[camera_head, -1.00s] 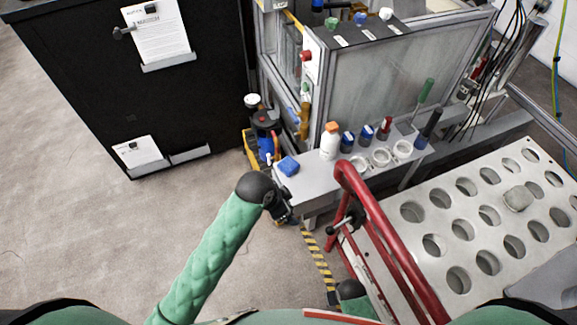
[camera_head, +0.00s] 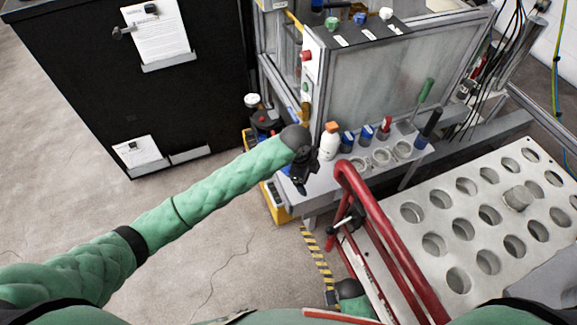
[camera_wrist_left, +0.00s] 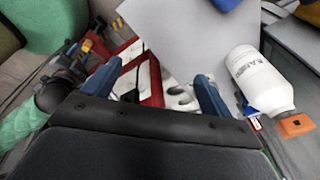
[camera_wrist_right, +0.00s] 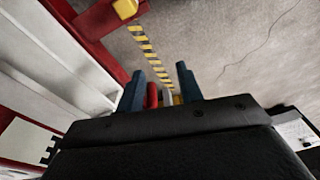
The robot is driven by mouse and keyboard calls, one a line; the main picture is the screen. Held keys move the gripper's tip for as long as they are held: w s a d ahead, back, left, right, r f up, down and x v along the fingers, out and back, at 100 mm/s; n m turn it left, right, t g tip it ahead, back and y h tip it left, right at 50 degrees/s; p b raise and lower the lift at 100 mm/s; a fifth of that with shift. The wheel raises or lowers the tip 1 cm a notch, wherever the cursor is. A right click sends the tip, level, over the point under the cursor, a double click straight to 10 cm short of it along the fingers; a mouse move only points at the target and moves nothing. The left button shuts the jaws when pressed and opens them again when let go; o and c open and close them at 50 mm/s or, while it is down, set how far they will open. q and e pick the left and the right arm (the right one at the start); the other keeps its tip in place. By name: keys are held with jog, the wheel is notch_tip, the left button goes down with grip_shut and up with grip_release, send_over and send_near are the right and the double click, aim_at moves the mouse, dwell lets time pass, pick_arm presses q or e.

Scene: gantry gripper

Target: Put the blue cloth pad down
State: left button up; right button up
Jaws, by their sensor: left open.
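My left gripper (camera_head: 301,187) is open over the left end of the grey shelf (camera_head: 322,184). Between its blue fingers (camera_wrist_left: 157,92) in the left wrist view I see no pad, only the shelf edge and red frame farther off. A blue piece (camera_wrist_left: 226,4), apparently the blue cloth pad, lies at the top edge of that view on the shelf, apart from the fingers. In the head view the pad is hidden behind my left gripper. My right gripper (camera_wrist_right: 160,82) has its fingers apart, low by the red frame; the head view barely shows it.
A white bottle with orange cap (camera_head: 330,142) stands just right of my left gripper. Blue-capped jars and white rings (camera_head: 381,157) sit farther right. A red tube frame (camera_head: 390,240) and a holed plate (camera_head: 450,215) fill the right. Floor at left is clear.

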pick_arm(q)
jog(key=w+a+m+y, duration=0.1)
jog(key=w+a, duration=0.1)
jog(key=w, duration=0.1)
jog(key=w+a+m, duration=0.1)
jog(key=w+a, duration=0.1)
jog(key=w, duration=0.1)
jog(key=w+a+m+y, duration=0.1)
jog(key=w+a+m, duration=0.1)
jog(key=w, duration=0.2)
jog(key=shift+a+y, duration=0.1)
jog(key=shift+y, duration=0.2)
jog(key=shift+w+a+r, duration=0.1)
jog(key=shift+w+a, duration=0.1)
jog(key=shift+w, duration=0.1)
jog(key=shift+w+a, duration=0.1)
jog(key=shift+f, duration=0.3)
jog(key=f+p, duration=0.1)
jog(key=f, duration=0.2)
jog(key=f+p, duration=0.2)
jog(key=shift+d+f, duration=0.2)
jog(key=shift+f, duration=0.95)
pick_arm(e)
notch_tip(320, 180, down, 9)
jog(key=s+d, duration=0.1)
jog(key=d, duration=0.1)
jog(key=shift+s+d, duration=0.25)
jog(key=shift+s, duration=0.1)
